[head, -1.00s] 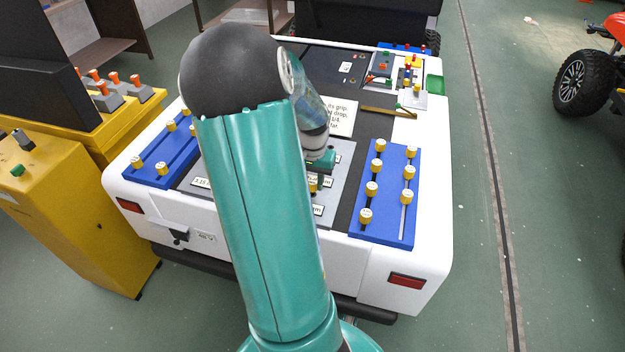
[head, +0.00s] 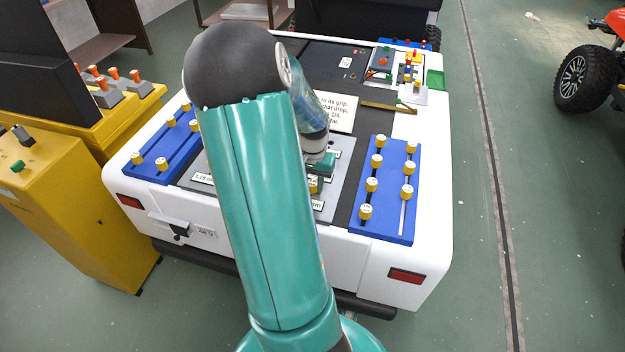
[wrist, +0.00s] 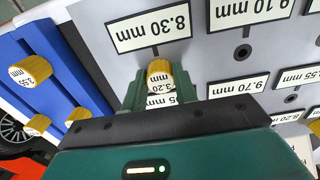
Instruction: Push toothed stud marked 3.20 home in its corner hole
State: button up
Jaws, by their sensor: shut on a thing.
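The yellow-topped stud marked 3.20 (wrist: 160,80) is between the two green fingers of my gripper (wrist: 160,92) in the wrist view. My gripper is shut on it, with the marked top facing the camera. The stud stands over the grey labelled plate (wrist: 208,60), near the 8.30 mm label (wrist: 150,28). A label partly covered by the gripper lies just below it. The stud's lower end and its hole are hidden, so I cannot tell how deep it sits. In the head view my gripper (head: 318,178) is low over the plate, partly behind my arm.
A blue rack with several yellow studs (head: 402,220) is on the cart's right, another (head: 150,172) on its left. An open hole (wrist: 242,51) shows below the 9.10 label. A sign (head: 336,113) and small parts lie at the back. Yellow cabinets stand left.

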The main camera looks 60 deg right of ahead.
jog(key=shift+f, duration=0.15)
jog(key=o, duration=1)
jog(key=shift+o, duration=0.2)
notch_tip(320, 180, up, 14)
jog(key=shift+w, duration=0.1)
